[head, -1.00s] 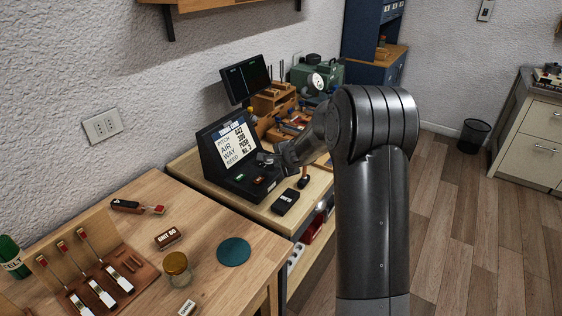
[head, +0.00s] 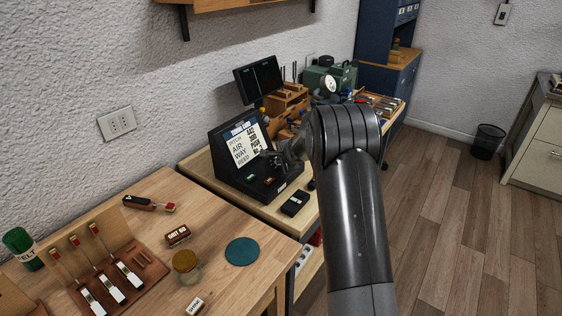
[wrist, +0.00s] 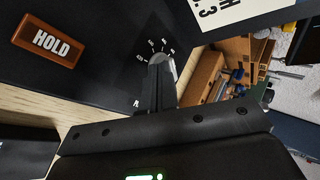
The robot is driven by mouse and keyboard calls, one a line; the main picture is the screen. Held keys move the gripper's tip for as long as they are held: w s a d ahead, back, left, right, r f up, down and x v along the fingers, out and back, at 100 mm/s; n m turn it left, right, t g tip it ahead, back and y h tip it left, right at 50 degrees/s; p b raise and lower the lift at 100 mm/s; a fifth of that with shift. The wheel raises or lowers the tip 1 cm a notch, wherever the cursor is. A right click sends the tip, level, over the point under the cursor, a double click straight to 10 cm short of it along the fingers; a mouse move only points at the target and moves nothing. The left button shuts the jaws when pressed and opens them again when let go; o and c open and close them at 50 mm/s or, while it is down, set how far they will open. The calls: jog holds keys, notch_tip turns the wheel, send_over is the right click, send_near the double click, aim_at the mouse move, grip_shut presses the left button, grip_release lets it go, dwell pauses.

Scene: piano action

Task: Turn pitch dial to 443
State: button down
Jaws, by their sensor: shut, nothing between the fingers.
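The black console (head: 215,150) stands on the far bench with a lit white screen (head: 243,146). The screen lists pitch, air, way and reed; its pitch digits are too small to read surely. In the wrist view a grey round dial (wrist: 164,59) with white tick labels around it is partly covered by my fingers. My gripper (wrist: 156,78) is shut with nothing held, its tips right at the dial; whether they touch it I cannot tell. In the head view my gripper (head: 283,159) is at the console's right side, mostly hidden behind my arm.
A brown HOLD button (wrist: 48,40) is on the console left of the dial in the wrist view. A black box (head: 295,203) lies in front of the console. A dark monitor (head: 258,78) and wooden racks stand behind. The near bench holds a teal disc (head: 242,251) and a jar (head: 187,264).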

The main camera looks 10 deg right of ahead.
jog(key=shift+a+m+h, duration=0.25)
jog(key=shift+m+h, duration=0.25)
jog(key=shift+m, duration=0.1)
jog(key=shift+a+m+h, duration=0.2)
jog(key=shift+m+h, duration=0.3)
jog(key=shift+m, duration=0.1)
dwell(0.5)
jog(key=shift+w+a+m+h, duration=0.15)
jog(key=shift+a+m+h, duration=0.25)
jog(key=shift+m+h, duration=0.3)
jog(key=shift+w+a+m+h, duration=0.2)
jog(key=shift+m+h, duration=0.55)
jog(key=shift+m, duration=0.3)
jog(key=shift+w+a+m+h, duration=0.2)
jog(key=shift+m+h, duration=0.55)
jog(key=shift+m, duration=0.3)
jog(key=shift+w+a, duration=0.4)
jog(key=shift+w, duration=0.25)
jog(key=shift+w+a, duration=0.1)
jog(key=shift+w, duration=0.5)
